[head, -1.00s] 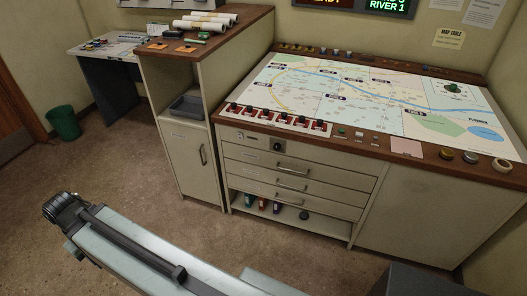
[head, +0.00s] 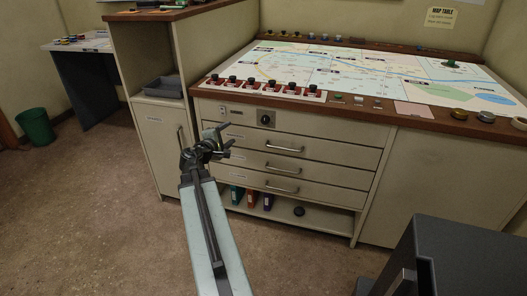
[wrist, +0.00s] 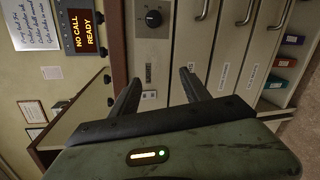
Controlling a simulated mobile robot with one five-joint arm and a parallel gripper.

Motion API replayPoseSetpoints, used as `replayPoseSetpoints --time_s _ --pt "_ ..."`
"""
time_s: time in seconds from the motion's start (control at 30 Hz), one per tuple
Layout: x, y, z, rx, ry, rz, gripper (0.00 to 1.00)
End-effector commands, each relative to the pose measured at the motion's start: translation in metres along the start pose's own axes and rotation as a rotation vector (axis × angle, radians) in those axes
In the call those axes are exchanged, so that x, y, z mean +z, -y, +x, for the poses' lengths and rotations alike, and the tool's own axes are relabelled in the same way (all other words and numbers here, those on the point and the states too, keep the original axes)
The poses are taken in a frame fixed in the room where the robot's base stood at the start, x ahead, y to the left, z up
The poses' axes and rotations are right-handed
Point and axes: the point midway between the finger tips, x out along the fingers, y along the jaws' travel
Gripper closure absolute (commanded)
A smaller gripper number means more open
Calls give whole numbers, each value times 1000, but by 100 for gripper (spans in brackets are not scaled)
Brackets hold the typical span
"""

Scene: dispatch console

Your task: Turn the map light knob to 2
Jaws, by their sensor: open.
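The black round knob (head: 265,119) sits on a small dark plate on the cream cabinet front, just under the wooden table edge. It also shows near the top of the wrist view, as a dark knob (wrist: 153,18) with a small light mark. Its scale and setting are too small to read. My gripper (head: 226,137) is in front of the cabinet, left of and a little below the knob in the head view. In the wrist view my gripper (wrist: 160,82) has its two fingers apart with nothing between them, and the knob lies beyond the fingertips.
Drawers with bar handles (head: 285,149) lie below the knob. An open shelf holds binders (head: 252,199). Above is the map table (head: 350,72) with a row of black-knobbed red controls (head: 268,85). A dark grey box-like object (head: 450,262) stands at front right.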

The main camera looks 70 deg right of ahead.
Motion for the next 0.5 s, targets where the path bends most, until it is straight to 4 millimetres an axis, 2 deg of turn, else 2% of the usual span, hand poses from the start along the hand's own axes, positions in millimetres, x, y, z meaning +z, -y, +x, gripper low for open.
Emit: replayPoseSetpoints --time_s 0.03,0.1,0.2,0.3,0.5 --pt "22 26 29 49 38 -76 45" --pt "49 29 50 104 71 -177 45" --pt "72 29 66 144 97 -269 45" --pt "81 26 70 159 106 -305 45" --pt "82 22 76 159 107 -306 45"
